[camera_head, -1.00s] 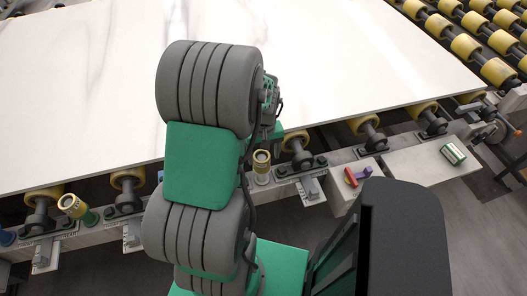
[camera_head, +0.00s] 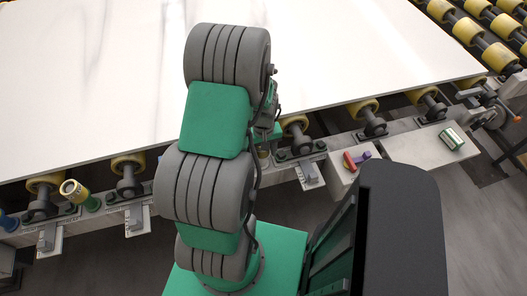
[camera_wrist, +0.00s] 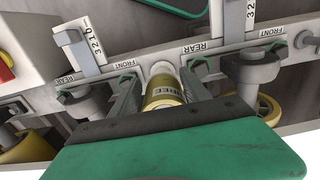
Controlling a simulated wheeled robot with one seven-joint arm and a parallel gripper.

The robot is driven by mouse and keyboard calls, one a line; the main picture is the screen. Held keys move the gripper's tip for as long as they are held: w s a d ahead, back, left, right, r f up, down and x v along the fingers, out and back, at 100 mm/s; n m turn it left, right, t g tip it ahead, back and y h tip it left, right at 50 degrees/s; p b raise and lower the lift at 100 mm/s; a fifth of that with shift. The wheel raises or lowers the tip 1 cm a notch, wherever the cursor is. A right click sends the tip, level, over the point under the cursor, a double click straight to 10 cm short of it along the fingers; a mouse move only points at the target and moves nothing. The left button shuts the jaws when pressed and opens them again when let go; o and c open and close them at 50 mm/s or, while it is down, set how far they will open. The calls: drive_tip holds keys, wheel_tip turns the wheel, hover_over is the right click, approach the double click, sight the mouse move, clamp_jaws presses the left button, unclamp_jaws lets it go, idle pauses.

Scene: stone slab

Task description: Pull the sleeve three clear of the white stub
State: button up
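Sleeve three (camera_wrist: 166,92) is a brass-coloured ring with part of the word THREE showing, in the middle of the wrist view. The white stub (camera_wrist: 161,68) shows as a pale end just beyond it, and the sleeve appears to sit around it. My gripper (camera_wrist: 160,84) has one finger on each side of the sleeve. The fingers stand apart, with a visible gap at the left finger, so it looks open. In the head view my arm hides the gripper and nearly all of the sleeve.
Another brass sleeve (camera_head: 70,188) sits tilted on a green stub (camera_head: 92,204) at the left. A blue stub (camera_head: 8,222) is at the far left. A white slab (camera_head: 330,60) lies on yellow rollers behind. A green-and-white can (camera_head: 451,138) and a red-and-purple object (camera_head: 352,160) are at the right.

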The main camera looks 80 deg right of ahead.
drive_tip(key=c, duration=1.1)
drive_tip(key=shift+r+p, duration=2.65)
drive_tip(key=shift+r, duration=1)
drive_tip(key=shift+r+p, duration=2)
drive_tip(key=shift+r, duration=1.05)
drive_tip(key=shift+f, duration=0.1)
